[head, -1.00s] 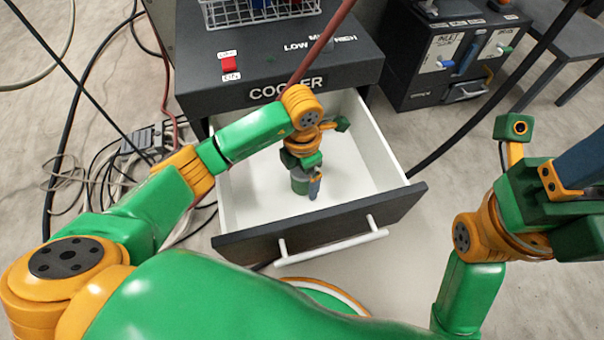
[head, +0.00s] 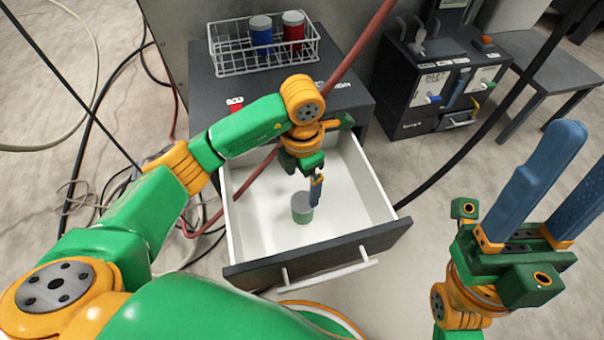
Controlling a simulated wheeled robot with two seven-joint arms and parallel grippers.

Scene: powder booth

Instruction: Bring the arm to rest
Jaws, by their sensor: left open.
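A small can (head: 302,210) with a green side and a grey lid stands upright in the open white drawer (head: 258,222) of the cooler. My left gripper (head: 315,192) is over the drawer, pointing down, with its body above the can. One blue finger shows, overlapping the can's right edge in the picture; the other finger is hidden. The can's lid shows clear below the gripper. I cannot tell whether the finger touches the can. My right gripper (head: 580,165) is at the right, empty, its two blue fingers spread and pointing up.
A white wire basket (head: 232,66) on the cooler top holds a blue can (head: 261,36) and a red can (head: 293,32). A dark cabinet (head: 410,100) with coloured handles stands at the back right beside a grey table (head: 540,70). Hoses and cables cross the floor.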

